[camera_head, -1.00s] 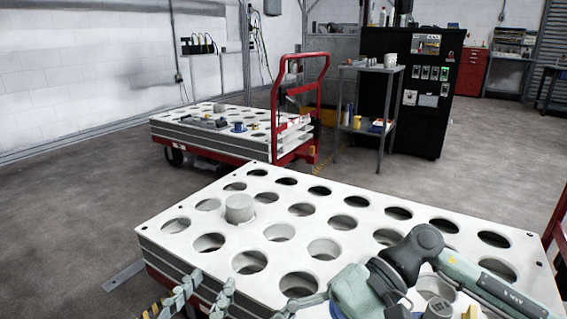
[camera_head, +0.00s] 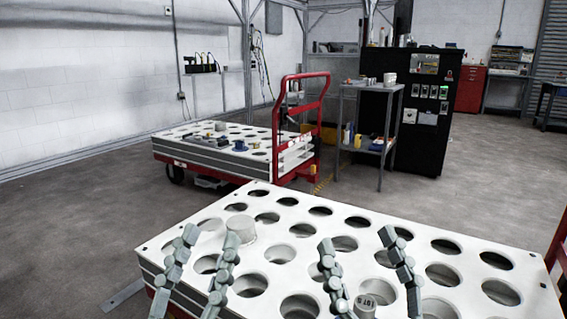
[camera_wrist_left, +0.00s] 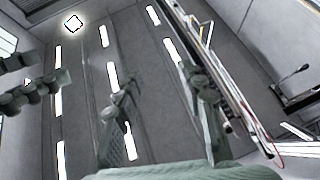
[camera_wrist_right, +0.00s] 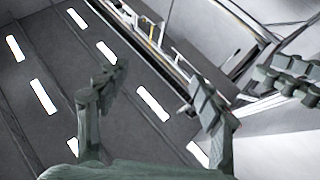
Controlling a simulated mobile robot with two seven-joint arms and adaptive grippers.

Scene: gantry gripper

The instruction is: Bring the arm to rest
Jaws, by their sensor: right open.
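Both my grippers point upward in front of the near white perforated plate. My left gripper (camera_head: 208,237) stands at the plate's left part, its two jointed fingers apart and nothing between them. My right gripper (camera_head: 358,243) stands nearer the plate's middle, fingers apart and empty. Each wrist view looks up at the ceiling past its own spread fingers, for the left (camera_wrist_left: 155,95) and for the right (camera_wrist_right: 155,90). The other gripper's fingers show at the side of each wrist view. The forearms are below the head view's edge.
The near cart's plate (camera_head: 452,250) has rows of round holes. A grey cylinder (camera_head: 243,230) stands on it, partly behind my left gripper's finger. Farther back are a red-handled cart (camera_head: 278,128), a small shelf table (camera_head: 367,87) and a black cabinet (camera_head: 425,140). The floor at left is clear.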

